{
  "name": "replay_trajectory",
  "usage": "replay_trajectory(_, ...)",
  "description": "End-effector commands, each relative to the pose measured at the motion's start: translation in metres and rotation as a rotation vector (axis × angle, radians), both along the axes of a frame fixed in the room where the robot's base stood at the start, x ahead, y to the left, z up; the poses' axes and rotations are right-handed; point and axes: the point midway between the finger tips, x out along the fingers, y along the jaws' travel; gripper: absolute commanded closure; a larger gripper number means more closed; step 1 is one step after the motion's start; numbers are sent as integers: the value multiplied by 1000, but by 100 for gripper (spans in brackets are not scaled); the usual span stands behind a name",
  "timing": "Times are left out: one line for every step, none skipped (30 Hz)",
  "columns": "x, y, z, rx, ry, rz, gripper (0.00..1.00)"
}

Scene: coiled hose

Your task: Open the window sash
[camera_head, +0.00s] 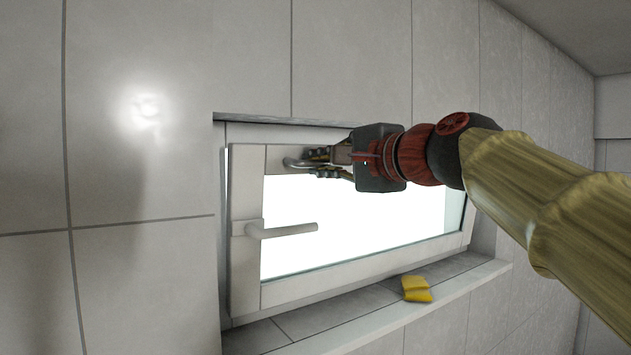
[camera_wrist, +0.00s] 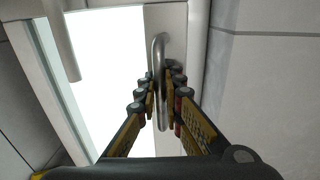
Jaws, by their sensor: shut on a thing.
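The window sash (camera_head: 245,275) has a pale frame around bright glass and sits in the wall recess. Its left edge stands slightly out from the surround, with a thin bright strip beside it. A grey lever handle (camera_head: 285,230) on the sash's left side points right; it shows at the upper left of the wrist view (camera_wrist: 60,45). A metal pull handle (camera_head: 291,163) is on the top rail; it also shows in the wrist view (camera_wrist: 159,45). My gripper (camera_head: 312,163) is shut on this pull handle, which lies between its fingers (camera_wrist: 163,85).
A yellow folded cloth or sponge (camera_head: 416,289) lies on the sill (camera_head: 350,325) below the sash. Tiled wall (camera_head: 140,270) surrounds the window. My arm reaches in from the right across the window's upper right part. No hose is in view.

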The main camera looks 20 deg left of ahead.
Motion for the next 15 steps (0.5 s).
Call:
replay_trajectory(-1,-3,-8,6,-5,-2,100)
replay_trajectory(-2,-4,-9,11,-8,-2,100)
replay_trajectory(-3,-6,-10,17,-14,-2,100)
replay_trajectory(-5,-7,-11,23,-17,-1,100)
replay_trajectory(-6,-8,-12,27,-21,-1,100)
replay_trajectory(-7,-10,-12,33,-27,-1,100)
replay_trajectory(-8,-11,-13,37,-30,-1,100)
replay_trajectory(-9,-12,-14,42,-35,-1,100)
replay_trajectory(-11,-14,-15,49,-40,-1,100)
replay_trajectory(-12,-15,-15,53,-44,-1,100)
replay_trajectory(-13,-17,-16,58,-48,-1,100)
replay_trajectory(-14,-18,-17,64,-53,-2,100)
replay_trajectory(-15,-20,-18,69,-56,-2,100)
replay_trajectory(-16,-21,-19,73,-60,-2,100)
replay_trajectory(-18,-23,-20,80,-65,-2,100)
